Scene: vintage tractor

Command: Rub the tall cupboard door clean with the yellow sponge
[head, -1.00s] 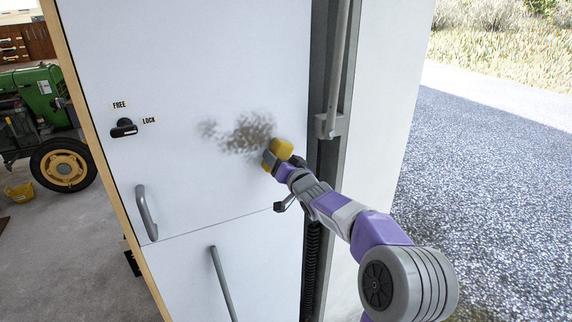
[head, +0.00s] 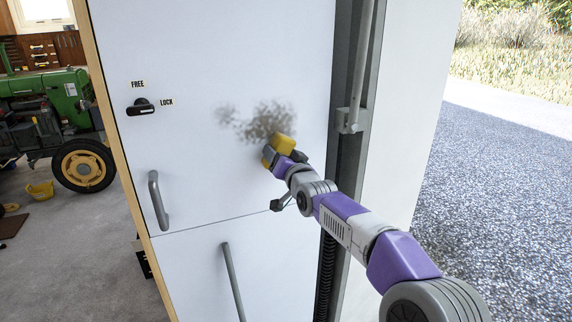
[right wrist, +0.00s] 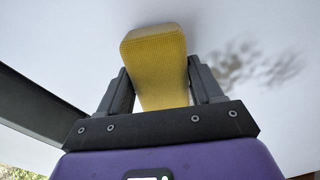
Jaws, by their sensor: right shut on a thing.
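The tall white cupboard door (head: 210,60) fills the middle of the head view. A dark grey smudge (head: 262,121) is spread on its upper panel, with a fainter patch at its left end. My right gripper (head: 278,152) is shut on the yellow sponge (head: 286,143) at the lower right edge of the smudge. In the right wrist view the sponge (right wrist: 155,65) sits between the two dark fingers, and the smudge (right wrist: 255,65) shows to its right. I cannot tell whether the sponge touches the door. My left gripper is not in view.
The door has a black lock knob (head: 141,107), an upper handle (head: 158,200) and a lower handle (head: 233,281). A grey metal post with a bracket (head: 349,121) stands right of the door. A green tractor (head: 60,125) and a yellow bucket (head: 40,190) are at the left.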

